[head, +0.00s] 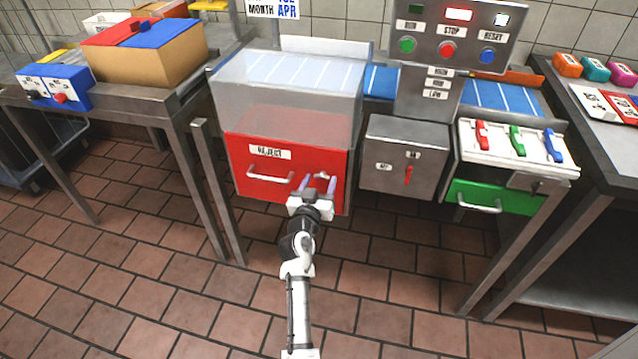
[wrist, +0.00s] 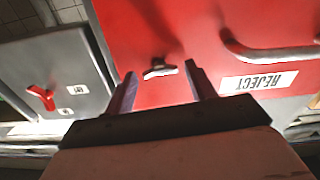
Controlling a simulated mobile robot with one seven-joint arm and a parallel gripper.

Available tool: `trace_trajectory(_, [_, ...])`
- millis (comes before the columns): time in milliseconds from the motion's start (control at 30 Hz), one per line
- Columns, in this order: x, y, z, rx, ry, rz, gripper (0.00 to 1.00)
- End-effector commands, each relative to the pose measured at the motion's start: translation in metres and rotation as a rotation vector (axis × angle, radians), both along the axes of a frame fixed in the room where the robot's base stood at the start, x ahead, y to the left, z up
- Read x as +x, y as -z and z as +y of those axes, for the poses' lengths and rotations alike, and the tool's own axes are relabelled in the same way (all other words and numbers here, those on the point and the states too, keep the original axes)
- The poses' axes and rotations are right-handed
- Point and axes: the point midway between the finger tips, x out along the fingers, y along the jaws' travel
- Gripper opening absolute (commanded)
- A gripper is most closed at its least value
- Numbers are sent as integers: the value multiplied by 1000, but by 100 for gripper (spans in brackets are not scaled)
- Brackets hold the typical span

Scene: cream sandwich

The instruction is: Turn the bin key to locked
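The red reject bin (head: 240,172) has a pale handle and a "REJECT" label on its front. In the head view the key (head: 321,177) is small and partly crowded by my fingers. My gripper (head: 318,185) is open in front of the bin's lower right. In the wrist view its two fingers (wrist: 160,82) stand either side of the key, with no clear contact. I see no readable lock marks around the key.
A grey box with a red switch (head: 408,176) stands right of the bin; the switch also shows in the wrist view (wrist: 42,97). The bin's bar handle (head: 264,180) is left of my gripper. A green drawer (head: 495,198) is further right. The tiled floor in front is clear.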

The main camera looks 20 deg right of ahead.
Motion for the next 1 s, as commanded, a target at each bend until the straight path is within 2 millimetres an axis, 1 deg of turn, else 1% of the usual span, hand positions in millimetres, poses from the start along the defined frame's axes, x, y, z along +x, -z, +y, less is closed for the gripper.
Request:
trace_trajectory(33, [0, 0, 0, 0, 0, 0, 48])
trace_trajectory(267, [0, 0, 0, 0, 0, 0, 18])
trace_trajectory(467, [0, 0, 0, -9, 0, 6, 18])
trace_trajectory(667, [0, 0, 0, -64, 0, 43, 18])
trace_trajectory(867, [0, 0, 0, -180, 0, 121, 18])
trace_trajectory(1000, [0, 0, 1, -287, -1, 194, 18])
